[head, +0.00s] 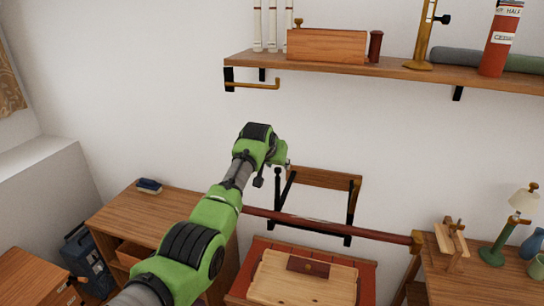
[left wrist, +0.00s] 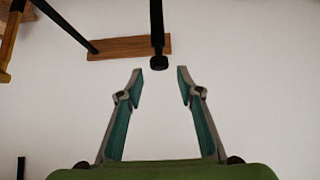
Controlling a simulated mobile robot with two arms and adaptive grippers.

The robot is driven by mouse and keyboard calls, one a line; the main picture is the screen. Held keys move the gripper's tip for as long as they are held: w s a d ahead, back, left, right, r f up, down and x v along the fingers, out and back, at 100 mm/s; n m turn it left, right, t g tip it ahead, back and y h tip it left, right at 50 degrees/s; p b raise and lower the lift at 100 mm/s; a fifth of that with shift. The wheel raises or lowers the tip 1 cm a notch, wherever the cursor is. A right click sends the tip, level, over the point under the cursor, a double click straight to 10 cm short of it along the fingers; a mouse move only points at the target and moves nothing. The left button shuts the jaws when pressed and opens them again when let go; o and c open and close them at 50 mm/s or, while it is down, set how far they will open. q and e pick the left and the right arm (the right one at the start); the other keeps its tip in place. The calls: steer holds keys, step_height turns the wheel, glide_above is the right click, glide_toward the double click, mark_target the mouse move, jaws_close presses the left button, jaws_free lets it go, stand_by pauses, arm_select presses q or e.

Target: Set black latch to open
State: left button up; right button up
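The black latch looks to be the slim black bar with a knobbed end (head: 278,187), beside a wooden wall plate (head: 325,178) with black arms. In the left wrist view the bar (left wrist: 157,30) comes down from the top, and its knob lies just beyond and between my fingertips. My left gripper (left wrist: 159,82) is open, with nothing between its fingers. In the head view my left gripper (head: 287,163) is beside the knob, its fingers mostly hidden by my wrist. I cannot tell whether it touches the knob. My right gripper is out of view.
A long reddish-brown bar (head: 330,227) runs across below the wall plate. A shelf (head: 390,70) with bottles and a wooden box is above. A chest with a pale lid (head: 300,280) stands below. A wooden cabinet (head: 155,212) is at left, a desk (head: 480,280) at right.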

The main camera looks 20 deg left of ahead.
arm_select(q)
steer(key=v, duration=0.9)
steer(key=shift+s+r, duration=0.25)
steer(key=shift+r, duration=0.05)
steer(key=shift+f, duration=0.1)
